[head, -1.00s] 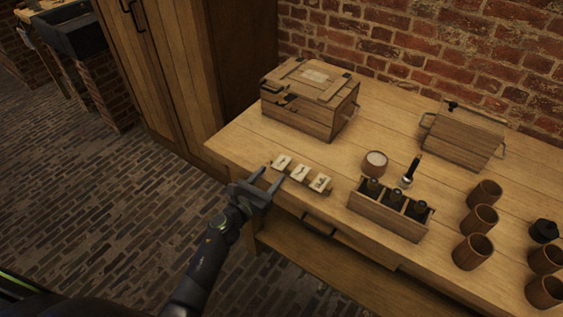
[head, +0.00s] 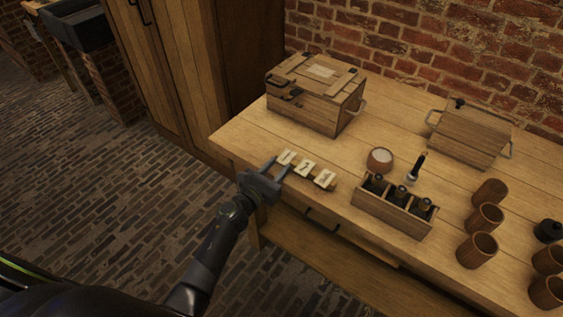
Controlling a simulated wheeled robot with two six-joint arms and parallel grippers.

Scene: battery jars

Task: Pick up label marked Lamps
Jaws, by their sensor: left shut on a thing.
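Three small pale labels sit in a row on a wooden holder (head: 331,187) near the table's front left edge: a left one (head: 286,157), a middle one (head: 305,168) and a right one (head: 325,179). Each has a dark mark, too small to read, so I cannot tell which says Lamps. My left gripper (head: 279,165) reaches in from the front and is shut on the left label, which still appears in line with the others. My right gripper is not in view.
A lidded wooden box (head: 335,105) stands behind the labels. A wooden rack (head: 391,214) with several dark bottles, a small round jar (head: 380,160) and a brush-like tool (head: 416,168) are to the right. Several brown cups (head: 478,251) and another wooden box (head: 468,138) stand farther right.

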